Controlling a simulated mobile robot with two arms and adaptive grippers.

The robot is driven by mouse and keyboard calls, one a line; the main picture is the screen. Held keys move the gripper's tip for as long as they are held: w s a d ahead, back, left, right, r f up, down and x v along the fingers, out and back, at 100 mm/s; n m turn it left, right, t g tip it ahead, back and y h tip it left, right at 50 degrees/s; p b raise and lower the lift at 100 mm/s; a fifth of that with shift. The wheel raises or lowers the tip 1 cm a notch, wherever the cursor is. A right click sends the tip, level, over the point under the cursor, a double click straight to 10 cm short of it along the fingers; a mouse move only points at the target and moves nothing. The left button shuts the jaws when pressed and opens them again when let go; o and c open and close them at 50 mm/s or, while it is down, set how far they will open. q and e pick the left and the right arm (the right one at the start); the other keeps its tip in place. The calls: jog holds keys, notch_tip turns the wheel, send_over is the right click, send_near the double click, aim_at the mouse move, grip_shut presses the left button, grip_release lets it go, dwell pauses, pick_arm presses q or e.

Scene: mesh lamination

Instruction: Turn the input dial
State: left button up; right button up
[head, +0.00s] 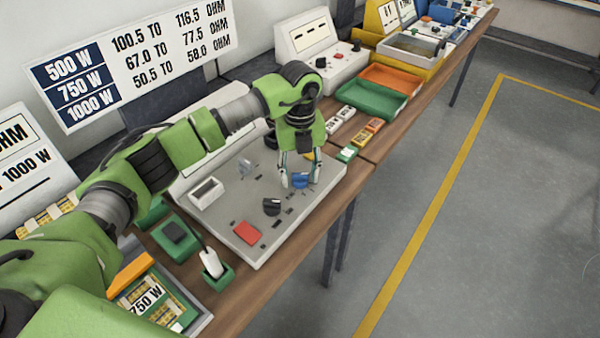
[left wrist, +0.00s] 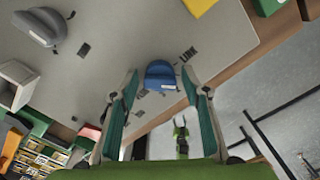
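A grey control panel (head: 215,215) lies on the bench with a blue dial (head: 300,181) and a dark dial (head: 271,207). Its small labels are unreadable in the head view, so I cannot tell which dial is the input one. My left gripper (head: 300,178) points down over the blue dial, fingers apart. My right gripper (left wrist: 181,121) appears small over the floor, fingers apart.
A red block (head: 247,233) and a white box (head: 206,193) are on the panel. A white-handled item in a green holder (head: 215,270) stands before it. Green (head: 369,100) and orange trays lie farther along the bench. Open floor (head: 480,220) is at right.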

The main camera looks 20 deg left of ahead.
pick_arm(q)
jog(key=c, duration=0.8)
jog(key=shift+o, duration=0.2)
jog(key=shift+f+m+b, duration=0.1)
jog(key=shift+m+b, duration=1.05)
jog(key=shift+m, duration=0.35)
jog(key=m+b, duration=0.1)
jog(key=m, duration=0.2)
jog(key=shift+b, duration=0.35)
jog(key=shift+m+b, duration=0.4)
jog(key=shift+m, duration=0.4)
jog(key=shift+r, duration=0.2)
jog(key=o, duration=1.1)
jog(key=shift+c, duration=0.2)
